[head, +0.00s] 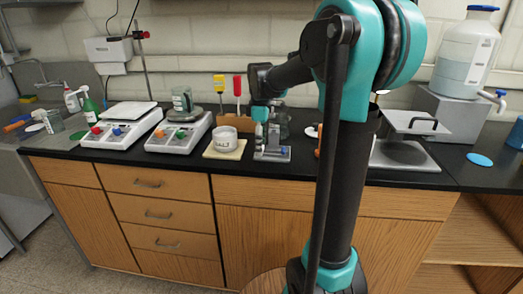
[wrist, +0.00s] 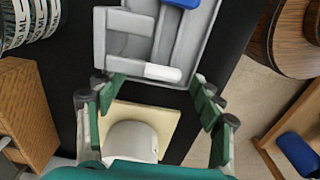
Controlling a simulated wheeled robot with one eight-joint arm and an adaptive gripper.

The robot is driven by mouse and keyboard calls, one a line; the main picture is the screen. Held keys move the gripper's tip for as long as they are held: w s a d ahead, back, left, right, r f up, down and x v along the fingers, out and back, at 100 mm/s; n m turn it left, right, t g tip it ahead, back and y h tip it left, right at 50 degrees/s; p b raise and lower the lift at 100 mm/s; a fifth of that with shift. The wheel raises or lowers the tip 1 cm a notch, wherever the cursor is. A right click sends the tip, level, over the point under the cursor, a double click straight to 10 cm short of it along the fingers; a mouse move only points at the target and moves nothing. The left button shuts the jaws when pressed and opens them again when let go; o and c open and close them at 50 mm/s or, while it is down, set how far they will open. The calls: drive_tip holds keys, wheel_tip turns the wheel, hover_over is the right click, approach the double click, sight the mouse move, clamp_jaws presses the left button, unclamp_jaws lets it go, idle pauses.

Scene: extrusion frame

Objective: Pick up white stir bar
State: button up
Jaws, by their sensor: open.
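A white, round-ended bar (wrist: 150,70), which looks like the stir bar, lies along the near edge of a grey tray-like fixture (wrist: 202,45) in the wrist view. My gripper (wrist: 158,88) is open, with its green-padded fingers apart on either side of the bar's near edge. Nothing is held between them. In the head view my gripper (head: 265,132) points down over the counter, above the grey fixture (head: 272,156). The bar is too small to make out there. How high the fingers are above it is hard to tell.
A white dish (head: 226,138) sits on a cream pad (head: 224,151) left of the fixture; the dish also shows in the wrist view (wrist: 132,138). Two hotplates (head: 120,124) stand farther left. A wooden tool block (head: 238,123) is behind. My arm hides counter at right.

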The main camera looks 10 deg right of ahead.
drive_tip(key=c, duration=0.9)
drive_tip(key=shift+r, duration=0.1)
